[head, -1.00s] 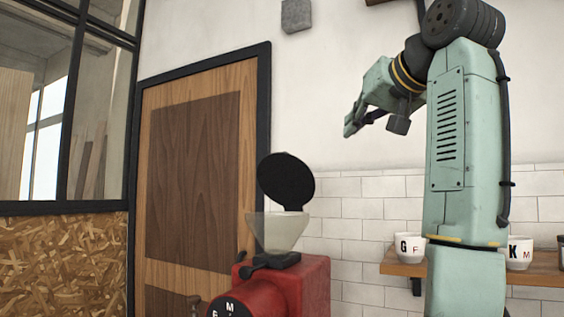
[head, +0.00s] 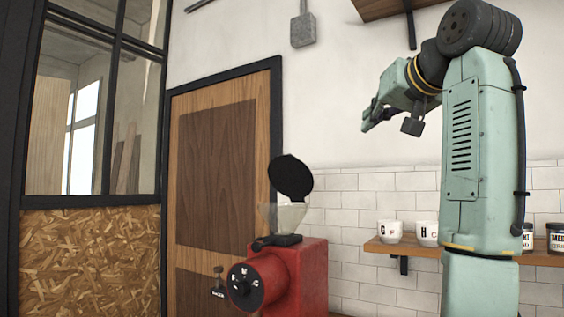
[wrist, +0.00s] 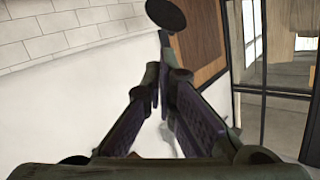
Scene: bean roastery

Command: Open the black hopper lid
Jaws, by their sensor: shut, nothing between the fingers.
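The black hopper lid (head: 291,177) is a round disc standing tilted up, open, above the clear hopper (head: 284,217). The hopper sits on top of the red grinder (head: 300,275). My gripper (head: 366,121) is up and to the right of the lid in the head view, apart from it, with its fingers shut and empty. In the wrist view my gripper's fingers (wrist: 163,76) are seen from behind, and the black lid (wrist: 166,15) shows beyond their tips. The lower part of the hopper is unclear in the wrist view.
A wooden door (head: 226,180) is behind the grinder, with a window frame and chipboard panel (head: 90,260) to its left. A wooden shelf (head: 405,247) at right holds white mugs (head: 390,231) and dark jars (head: 556,238). The air between gripper and lid looks clear.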

